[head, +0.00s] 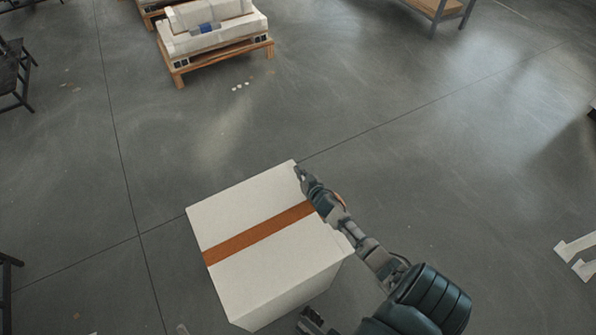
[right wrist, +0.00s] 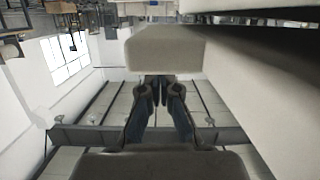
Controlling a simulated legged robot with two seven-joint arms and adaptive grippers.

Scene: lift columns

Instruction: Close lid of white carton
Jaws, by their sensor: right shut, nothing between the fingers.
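The white carton (head: 262,264) stands on the floor in the lower middle of the head view. Its top looks flat, with an orange-brown stripe (head: 258,235) across it; I cannot tell whether the lid is fully down. My right gripper (head: 301,172) is shut and empty at the carton's far right corner, with its arm along the right edge. In the right wrist view the shut fingers (right wrist: 156,88) are beside a pale slab edge (right wrist: 165,50), seemingly part of the carton; contact is unclear. My left gripper cannot be made out.
A wooden pallet with white goods (head: 213,37) stands at the back left. A shelf or table (head: 440,10) is at the top right. Dark chairs (head: 14,75) are at the left edge. White pieces (head: 577,256) are at the right edge. The grey floor around the carton is mostly clear.

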